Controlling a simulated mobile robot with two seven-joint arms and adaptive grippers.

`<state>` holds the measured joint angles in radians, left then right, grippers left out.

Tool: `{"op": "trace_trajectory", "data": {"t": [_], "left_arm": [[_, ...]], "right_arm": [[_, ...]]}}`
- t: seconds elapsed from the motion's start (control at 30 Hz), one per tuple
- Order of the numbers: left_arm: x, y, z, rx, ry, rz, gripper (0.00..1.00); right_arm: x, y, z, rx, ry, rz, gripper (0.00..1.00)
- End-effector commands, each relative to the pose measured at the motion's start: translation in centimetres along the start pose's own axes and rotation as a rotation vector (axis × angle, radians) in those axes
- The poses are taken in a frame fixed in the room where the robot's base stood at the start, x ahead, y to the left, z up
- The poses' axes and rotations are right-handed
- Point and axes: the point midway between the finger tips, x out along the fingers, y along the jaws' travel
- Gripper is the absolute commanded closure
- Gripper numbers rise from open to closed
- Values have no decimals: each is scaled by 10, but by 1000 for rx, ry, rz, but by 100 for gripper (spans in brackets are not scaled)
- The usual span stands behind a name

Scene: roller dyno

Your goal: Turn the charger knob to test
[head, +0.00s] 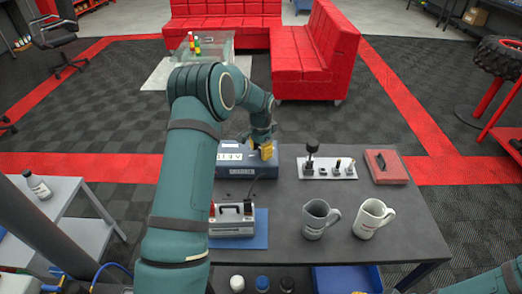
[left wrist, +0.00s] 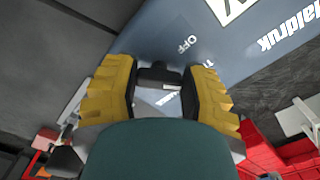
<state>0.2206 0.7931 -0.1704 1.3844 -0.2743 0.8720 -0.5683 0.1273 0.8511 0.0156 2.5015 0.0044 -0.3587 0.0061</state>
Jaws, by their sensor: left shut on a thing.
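The charger (head: 232,170) is a blue-grey box at the back of the dark table, partly hidden behind my left arm. In the left wrist view its blue face (left wrist: 170,35) carries the word OFF and the start of a second label by my right-hand finger. My left gripper (head: 263,151), with yellow fingers, is at the charger's right end. In the left wrist view the left gripper (left wrist: 160,88) is shut on the dark knob (left wrist: 158,76), a finger on each side. Which label the knob points to cannot be told. My right gripper is out of view.
Right of the charger are a white plate with black fittings (head: 326,169) and a red case (head: 386,167). Two mugs, grey (head: 318,220) and white (head: 371,219), stand in front. A silver handled box (head: 231,222) sits on a blue mat (head: 261,236). Bare table lies between.

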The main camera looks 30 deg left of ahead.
Motion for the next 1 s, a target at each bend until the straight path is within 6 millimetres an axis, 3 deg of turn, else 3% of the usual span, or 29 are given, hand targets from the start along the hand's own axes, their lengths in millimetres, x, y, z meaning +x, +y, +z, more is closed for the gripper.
{"op": "trace_trajectory", "data": {"t": [0.43,0.47,0.53,0.87,1.0], "left_arm": [[1,0,1,10,-3,2,90],[1,0,1,10,-3,2,49],[1,0,1,9,-3,2,24],[-1,0,0,9,-1,1,22],[-12,0,0,9,1,-1,22]], "right_arm": [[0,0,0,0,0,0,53],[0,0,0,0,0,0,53],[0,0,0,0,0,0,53],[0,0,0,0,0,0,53],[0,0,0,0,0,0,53]]}}
